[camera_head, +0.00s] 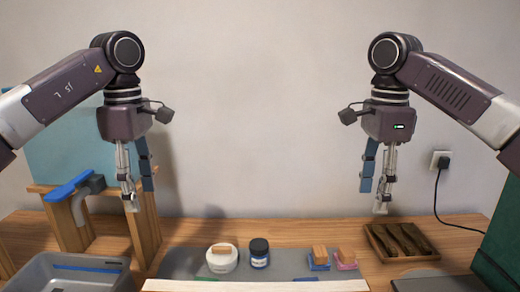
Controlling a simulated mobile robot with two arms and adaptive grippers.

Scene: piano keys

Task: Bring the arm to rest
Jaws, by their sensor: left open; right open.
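My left gripper (139,196) hangs pointing down at the left, in front of the wall and above the wooden table (185,236). Its fingers are apart with nothing between them. My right gripper (374,197) hangs pointing down at the right, also open and empty, above the table near a wooden tray. Both arms are bent, with the grippers raised clear of the things below. A pale strip (255,286) runs along the bottom edge; I cannot tell whether it belongs to a piano keyboard.
A grey mat (185,262) bears a white round jar (222,262), a dark-lidded jar (259,254) and small blocks (319,256). A grey bin (28,268) and wooden stand (146,228) are left. The wooden tray (402,242) and a wall plug (441,161) are right.

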